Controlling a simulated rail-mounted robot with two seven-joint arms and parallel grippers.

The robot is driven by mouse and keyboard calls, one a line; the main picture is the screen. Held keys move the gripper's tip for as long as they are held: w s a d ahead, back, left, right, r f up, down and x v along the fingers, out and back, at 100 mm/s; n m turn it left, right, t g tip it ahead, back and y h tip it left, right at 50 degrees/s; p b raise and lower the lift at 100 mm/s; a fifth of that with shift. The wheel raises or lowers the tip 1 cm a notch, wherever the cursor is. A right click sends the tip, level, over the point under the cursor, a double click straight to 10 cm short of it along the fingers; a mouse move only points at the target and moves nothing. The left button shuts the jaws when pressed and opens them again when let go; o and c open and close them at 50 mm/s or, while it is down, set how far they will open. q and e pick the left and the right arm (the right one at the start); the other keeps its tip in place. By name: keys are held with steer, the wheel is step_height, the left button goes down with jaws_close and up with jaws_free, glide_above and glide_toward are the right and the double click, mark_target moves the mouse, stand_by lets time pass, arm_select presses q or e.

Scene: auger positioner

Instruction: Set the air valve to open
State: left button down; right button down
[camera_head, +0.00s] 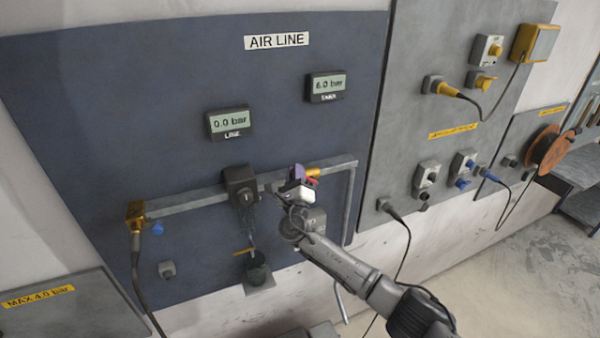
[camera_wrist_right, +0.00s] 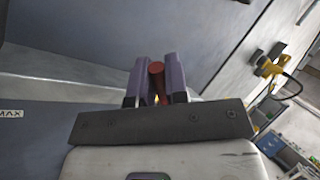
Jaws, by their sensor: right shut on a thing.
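The air valve sits on the grey pipe of the blue AIR LINE panel. Its brass body (camera_head: 313,172) shows just right of my right gripper (camera_head: 301,174). The valve's red handle (camera_wrist_right: 156,80) stands between the two purple-grey fingers of the right gripper (camera_wrist_right: 158,92) in the wrist view, and the gripper is shut on it. In the head view the gripper covers most of the valve and handle, so I cannot tell the handle's angle exactly. The LINE display (camera_head: 229,122) reads 0.0 bar, and the TANK display (camera_head: 326,86) reads 6.0 bar. My left gripper is not in view.
A brass coupling (camera_head: 136,214) with a hose is at the pipe's left end. An electrical panel (camera_head: 455,60) with plugs and cables stands to the right.

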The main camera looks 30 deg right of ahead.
steer(key=shift+w+a+f+n+t+y+b, duration=0.1)
steer(key=shift+a+f+n+t+y+b, duration=0.2)
steer(key=shift+f+n+t+y+b, duration=1.05)
steer(key=shift+s+a+f+n+t+y+b, duration=0.1)
steer(key=shift+a+f+n+y+b, duration=0.3)
steer(key=shift+n+y, duration=1.95)
steer(key=shift+w+a+f+n+t+y+b, duration=0.15)
steer(key=shift+f+n+t+y+b, duration=0.7)
steer(key=shift+n, duration=2.05)
steer(key=shift+a+f+n, duration=0.1)
steer(key=shift+n, duration=0.2)
steer(key=c, duration=1.1)
jaws_free()
steer(key=shift+c, duration=0.2)
steer(key=b+v, duration=0.2)
steer(key=v, duration=1.1)
steer(key=shift+s, duration=0.55)
